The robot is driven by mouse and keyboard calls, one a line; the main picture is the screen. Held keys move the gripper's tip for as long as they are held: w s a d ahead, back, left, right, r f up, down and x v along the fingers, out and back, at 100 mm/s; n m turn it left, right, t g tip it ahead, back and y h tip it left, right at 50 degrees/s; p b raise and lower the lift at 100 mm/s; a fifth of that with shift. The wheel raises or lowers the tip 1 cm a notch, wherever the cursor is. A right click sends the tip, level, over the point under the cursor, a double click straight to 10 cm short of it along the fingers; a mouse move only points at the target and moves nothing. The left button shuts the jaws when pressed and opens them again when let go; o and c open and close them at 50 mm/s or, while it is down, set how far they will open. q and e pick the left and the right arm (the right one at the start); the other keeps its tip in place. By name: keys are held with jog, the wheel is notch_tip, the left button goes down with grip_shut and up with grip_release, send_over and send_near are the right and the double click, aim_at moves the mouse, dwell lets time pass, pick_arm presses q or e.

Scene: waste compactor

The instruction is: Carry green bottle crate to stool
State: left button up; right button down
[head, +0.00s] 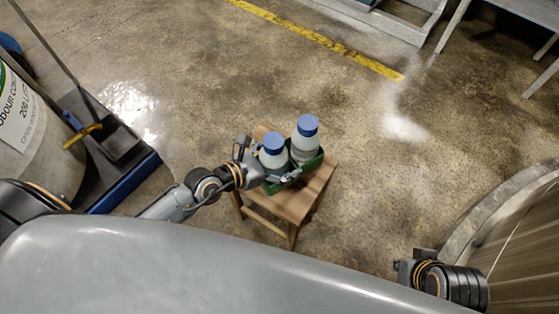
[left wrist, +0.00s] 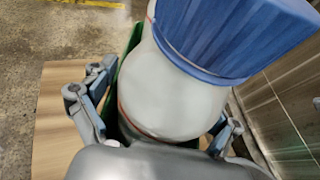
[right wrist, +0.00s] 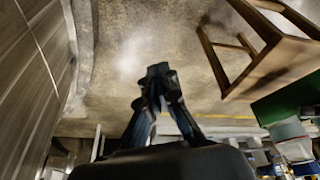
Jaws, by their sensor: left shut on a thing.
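The green bottle crate (head: 307,165) holds two white bottles with blue caps, (head: 304,146) and (head: 273,158). It is over the seat of the wooden stool (head: 318,181); whether its whole base rests there is hard to tell. My left gripper (head: 266,166) is at the crate's near-left end. In the left wrist view its fingers are on either side of the green crate (left wrist: 130,40), shut on it, with a bottle (left wrist: 170,85) close in front. My right gripper (right wrist: 158,78) is empty, its fingers together, away from the crate (right wrist: 285,103) and stool (right wrist: 275,65).
A white drum (head: 38,130) and a blue-edged platform (head: 125,180) stand at the left. A large curved metal wall (head: 525,235) is at the lower right, near my right arm. A yellow line (head: 320,40) crosses the floor. Floor beyond the stool is clear.

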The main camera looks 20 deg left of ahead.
pick_arm(q)
jog(key=shift+w, duration=0.3)
jog(key=shift+w+f+b, duration=0.25)
jog(key=shift+f+b, duration=0.15)
notch_tip(320, 180, down, 3)
jog(key=shift+r+b, duration=0.2)
jog(key=shift+b, duration=0.45)
jog(key=shift+f, duration=0.1)
pick_arm(e)
jog(key=w+t, duration=0.1)
jog(key=w, duration=0.1)
jog(key=w+a+t, duration=0.1)
jog(key=w+t, duration=0.1)
jog(key=w, duration=0.1)
jog(key=shift+w+a+r+y, duration=0.2)
jog(key=shift+w+a+y, duration=0.15)
jog(key=shift+y, duration=0.05)
jog(key=shift+w, duration=0.1)
pick_arm(q)
jog(key=o, duration=1.1)
jog(key=shift+s+f, duration=0.1)
jog(key=shift+f, duration=0.15)
jog(key=shift+c, duration=0.2)
pick_arm(e)
jog(key=shift+w+r, duration=0.1)
pick_arm(q)
jog(key=shift+r, duration=0.1)
